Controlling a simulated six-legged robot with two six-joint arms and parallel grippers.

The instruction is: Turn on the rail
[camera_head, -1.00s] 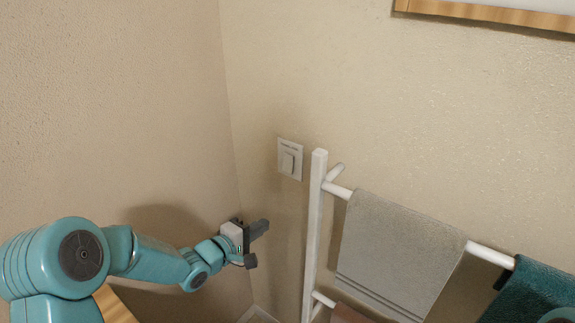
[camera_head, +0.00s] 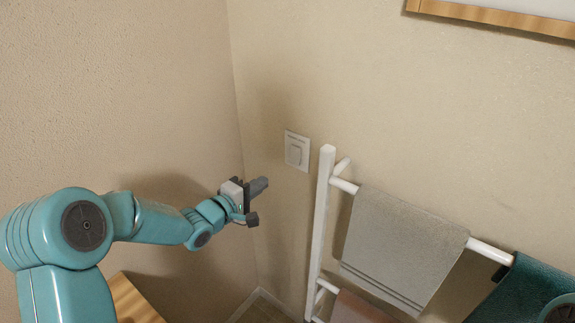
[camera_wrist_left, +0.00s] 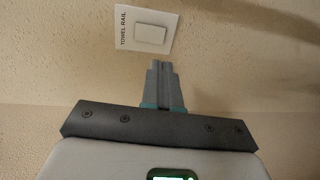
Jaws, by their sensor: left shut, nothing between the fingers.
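A white wall switch (camera_head: 297,151) with a square rocker sits on the wall just left of the towel rail. In the left wrist view the switch plate (camera_wrist_left: 128,33) carries the label "TOWEL RAIL". The white towel rail (camera_head: 321,220) stands against the same wall with towels over its bars. My left gripper (camera_head: 262,184) is shut and empty, below and left of the switch and apart from it. In the left wrist view its closed fingertips (camera_wrist_left: 159,66) point toward the plate, just below it. My right gripper is not in view.
A grey towel (camera_head: 400,245), a teal towel (camera_head: 525,290) and a brownish towel (camera_head: 355,308) hang on the rail. A wooden edge (camera_head: 135,302) lies below my left arm. A wood-framed panel (camera_head: 490,14) is at upper right. The wall around the switch is clear.

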